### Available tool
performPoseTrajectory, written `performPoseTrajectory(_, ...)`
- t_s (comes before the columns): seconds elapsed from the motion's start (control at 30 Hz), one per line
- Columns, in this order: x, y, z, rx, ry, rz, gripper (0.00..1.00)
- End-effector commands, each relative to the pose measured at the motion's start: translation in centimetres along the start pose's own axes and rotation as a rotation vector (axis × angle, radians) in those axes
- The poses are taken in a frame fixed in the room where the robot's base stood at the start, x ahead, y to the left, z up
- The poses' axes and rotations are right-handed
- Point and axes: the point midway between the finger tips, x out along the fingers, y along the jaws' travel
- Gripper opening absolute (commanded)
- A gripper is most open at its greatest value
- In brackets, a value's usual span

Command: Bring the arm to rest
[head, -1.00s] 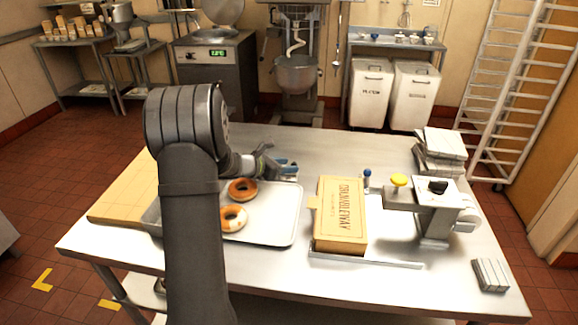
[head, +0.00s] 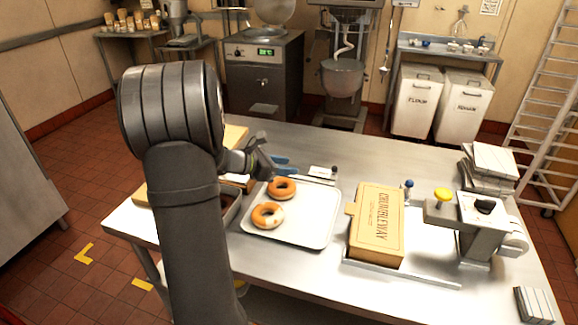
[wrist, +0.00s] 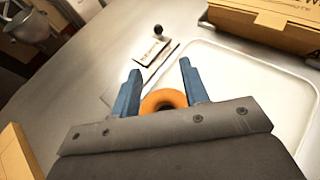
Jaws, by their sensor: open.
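My gripper (head: 278,163) has blue fingers and hangs above the far left end of the tray in the head view. In the wrist view my gripper (wrist: 158,88) shows its two fingers apart with nothing held between them. Two ring doughnuts lie on the white tray (head: 318,228): a far one (head: 283,188) and a near one (head: 267,215) with a pale patch. In the wrist view part of one orange-brown doughnut (wrist: 163,99) shows behind the fingers, its lower part hidden by the gripper body. My arm hides part of the table's left side.
A cardboard box marked CRUMBLEWAY (head: 377,226) stands right of the tray. A stack of pale packs (head: 489,163) lies at the right edge. A small card (head: 322,171) lies behind the tray. The table's back middle is clear.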

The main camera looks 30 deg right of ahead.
Motion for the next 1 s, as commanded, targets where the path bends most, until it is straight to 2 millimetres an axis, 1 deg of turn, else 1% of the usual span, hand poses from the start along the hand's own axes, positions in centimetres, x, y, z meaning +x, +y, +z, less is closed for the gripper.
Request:
performPoseTrajectory(0.23, 0.2, 0.0, 0.0, 0.000, 0.000, 0.000, 0.41)
performPoseTrajectory(0.37, 1.3, 0.0, 0.0, 0.000, -0.001, -0.002, 0.41)
performPoseTrajectory(0.47, 2.9, -0.1, 0.0, -0.001, 0.000, -0.003, 0.41)
performPoseTrajectory(1.0, 13.6, 0.0, -0.1, 0.000, 0.001, -0.002, 0.41)
